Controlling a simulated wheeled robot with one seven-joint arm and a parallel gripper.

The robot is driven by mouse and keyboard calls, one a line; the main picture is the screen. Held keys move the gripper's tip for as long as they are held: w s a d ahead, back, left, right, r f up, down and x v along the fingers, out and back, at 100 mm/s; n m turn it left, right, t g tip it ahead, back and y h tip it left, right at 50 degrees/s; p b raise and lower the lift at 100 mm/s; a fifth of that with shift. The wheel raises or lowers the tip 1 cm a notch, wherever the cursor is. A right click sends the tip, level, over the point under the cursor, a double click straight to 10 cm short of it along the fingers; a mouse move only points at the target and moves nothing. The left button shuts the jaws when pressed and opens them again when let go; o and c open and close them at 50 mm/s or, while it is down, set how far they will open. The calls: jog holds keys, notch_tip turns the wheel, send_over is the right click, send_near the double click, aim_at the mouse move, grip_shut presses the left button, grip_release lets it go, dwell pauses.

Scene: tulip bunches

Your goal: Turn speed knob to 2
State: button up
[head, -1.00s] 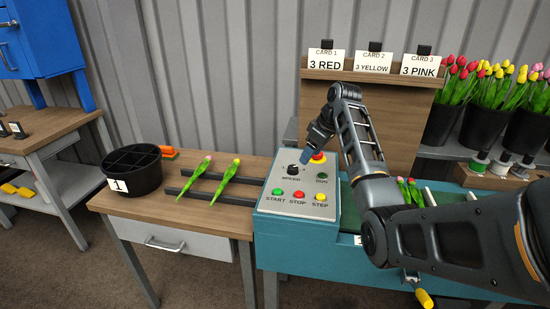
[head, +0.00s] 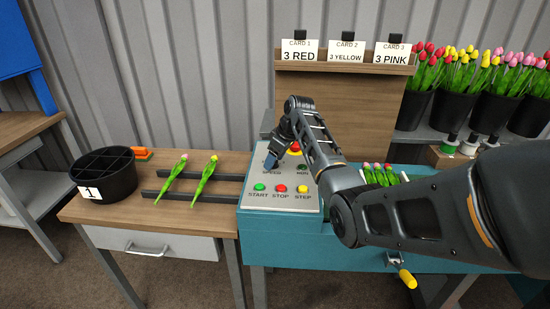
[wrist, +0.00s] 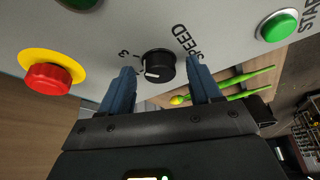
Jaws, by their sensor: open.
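The speed knob (wrist: 159,66) is a round black dial with a white pointer mark, on the light grey control panel (head: 225,196). In the wrist view it sits between the two blue fingertips of my gripper (wrist: 160,80), with a gap on both sides. A "3" mark and the word SPEED show beside it; I cannot make out a 2. In the head view my gripper (head: 273,160) is over the knob and hides it. My gripper is open and holds nothing.
A red emergency button on yellow (wrist: 47,78) is close to the knob. Green start (head: 260,187), red stop (head: 281,188) and yellow step (head: 303,189) buttons line the panel's front. Two tulips (head: 170,180) lie on dark rails left of it, beside a black bucket (head: 104,175).

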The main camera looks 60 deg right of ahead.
jog(key=c, duration=1)
jog(key=shift+c, duration=0.2)
jog(key=shift+d+n, duration=0.1)
jog(key=shift+n, duration=0.2)
jog(key=n+y+b, duration=0.1)
jog(key=n, duration=0.1)
jog(key=n+y+b, duration=0.1)
jog(key=n+b, duration=0.1)
jog(key=n, duration=0.1)
jog(key=shift+d+f, duration=0.1)
jog(key=shift+d, duration=0.1)
jog(key=n+b, duration=0.2)
jog(key=n+g+y+b, duration=0.1)
jog(key=n, duration=0.1)
jog(key=shift+w+d+y+b, duration=0.1)
jog(key=shift+w+y+b, duration=0.05)
jog(key=shift+y+b, duration=0.2)
jog(key=shift+n+g+b, duration=0.4)
jog(key=shift+n+b, duration=0.35)
jog(key=shift+n, duration=0.25)
jog(key=shift+y, duration=0.25)
jog(key=shift+r, duration=0.2)
